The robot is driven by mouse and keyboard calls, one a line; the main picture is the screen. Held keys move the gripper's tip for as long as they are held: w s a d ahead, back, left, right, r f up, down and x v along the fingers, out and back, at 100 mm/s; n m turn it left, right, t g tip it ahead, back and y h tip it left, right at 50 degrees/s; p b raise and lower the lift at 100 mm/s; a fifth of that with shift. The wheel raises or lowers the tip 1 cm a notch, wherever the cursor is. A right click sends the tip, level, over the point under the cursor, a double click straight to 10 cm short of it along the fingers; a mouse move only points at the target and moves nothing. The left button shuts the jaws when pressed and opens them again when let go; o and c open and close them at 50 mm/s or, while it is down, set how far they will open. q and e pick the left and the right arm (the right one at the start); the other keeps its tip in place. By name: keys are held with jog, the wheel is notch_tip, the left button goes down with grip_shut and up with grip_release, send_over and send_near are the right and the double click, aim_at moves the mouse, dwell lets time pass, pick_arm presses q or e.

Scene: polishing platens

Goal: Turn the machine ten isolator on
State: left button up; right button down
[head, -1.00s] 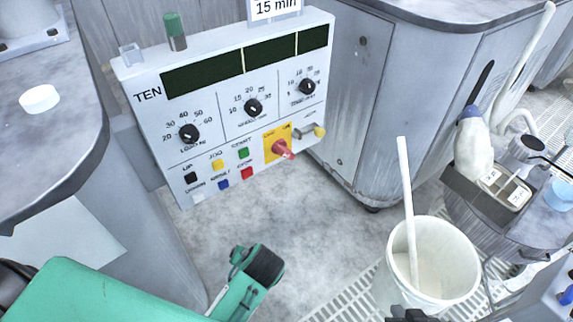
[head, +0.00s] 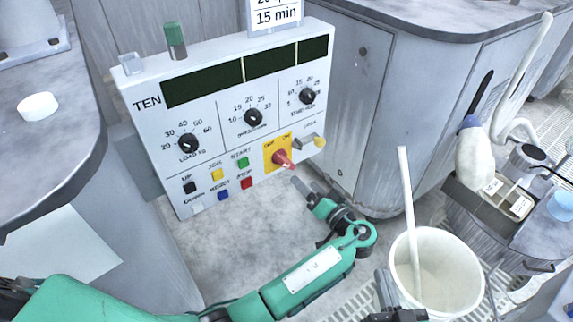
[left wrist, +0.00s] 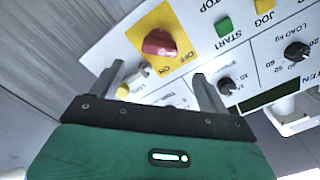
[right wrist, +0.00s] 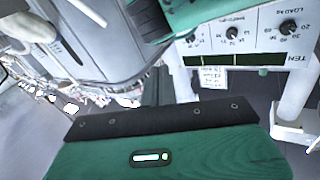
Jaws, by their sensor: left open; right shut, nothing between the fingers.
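The machine ten isolator is a red rotary knob (head: 281,159) on a yellow plate (head: 270,154), low on the right of the white control panel marked TEN. It also shows in the left wrist view (left wrist: 160,44), with OFF and ON printed beside it. I cannot tell for sure which mark the knob points at. My left gripper (head: 302,184) is open and empty, just below and right of the knob. In the left wrist view its two fingers (left wrist: 158,75) stand apart, short of the knob. My right gripper (right wrist: 157,75) is shut and empty, away from the panel.
A yellow-tipped lever or key (head: 317,142) sits just right of the isolator. START (head: 242,163), STOP (head: 246,183) and other buttons lie to its left. A white bucket with a stick (head: 450,272) stands at the lower right. A grey cabinet (head: 350,110) stands right of the panel.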

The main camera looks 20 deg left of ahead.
aim_at(289, 167)
pick_arm(q)
jog(key=x, duration=1)
jog(key=shift+w+a+b, duration=0.15)
jog(key=shift+a+b, duration=0.05)
jog(key=shift+b, duration=0.15)
pick_arm(e)
jog(key=r+t, duration=0.1)
jog(key=r, duration=0.1)
jog(key=w+d+r+t, duration=0.1)
jog(key=shift+w+r+t, duration=0.1)
jog(key=shift+r+t, duration=0.2)
jog(key=shift+r, duration=0.1)
pick_arm(q)
jog(key=c, duration=1)
